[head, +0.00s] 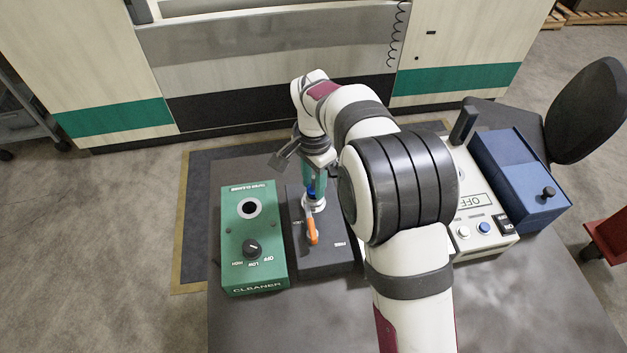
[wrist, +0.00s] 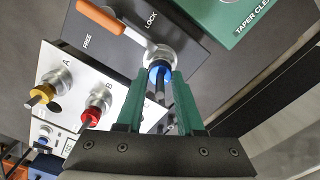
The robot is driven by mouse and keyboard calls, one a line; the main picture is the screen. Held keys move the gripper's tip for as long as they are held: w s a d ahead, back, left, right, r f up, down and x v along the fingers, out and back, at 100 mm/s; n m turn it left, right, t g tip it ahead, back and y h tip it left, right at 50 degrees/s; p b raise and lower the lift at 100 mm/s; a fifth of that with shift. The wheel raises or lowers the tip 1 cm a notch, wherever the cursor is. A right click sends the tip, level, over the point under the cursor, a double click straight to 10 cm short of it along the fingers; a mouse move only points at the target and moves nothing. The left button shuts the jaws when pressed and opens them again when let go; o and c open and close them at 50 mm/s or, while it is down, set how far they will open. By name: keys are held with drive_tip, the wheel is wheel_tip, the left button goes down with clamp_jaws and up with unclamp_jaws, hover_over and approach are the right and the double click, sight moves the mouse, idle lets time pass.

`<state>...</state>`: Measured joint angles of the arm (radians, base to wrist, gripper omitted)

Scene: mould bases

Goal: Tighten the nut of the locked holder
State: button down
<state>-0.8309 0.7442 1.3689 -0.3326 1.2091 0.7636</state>
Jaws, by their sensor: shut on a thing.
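A holder with a blue nut (wrist: 158,73) stands in the black locking base (wrist: 185,22), its grey tool shaft (wrist: 160,91) pointing up at the wrist camera. In the head view the blue nut (head: 311,190) shows at the end of my gripper (head: 313,182). In the wrist view my gripper (wrist: 161,76) has its green fingers on both sides of the blue nut, shut on it. The base has a lever with an orange handle (wrist: 101,20), which lies between the printed words FREE and LOCK.
The green taper cleaner (head: 237,270) stands to the left. A white base (wrist: 52,140) with a yellow-nut holder (wrist: 42,95) at A and a red-nut holder (wrist: 92,116) at B is close by. A white device (head: 470,205) and blue box (head: 515,165) stand right.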

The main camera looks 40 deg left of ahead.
drive_tip(key=shift+r+m, duration=0.1)
drive_tip(key=shift+m, duration=0.5)
drive_tip(key=c, duration=0.5)
unclamp_jaws()
wheel_tip(320, 180, up, 16)
drive_tip(key=shift+f, duration=0.1)
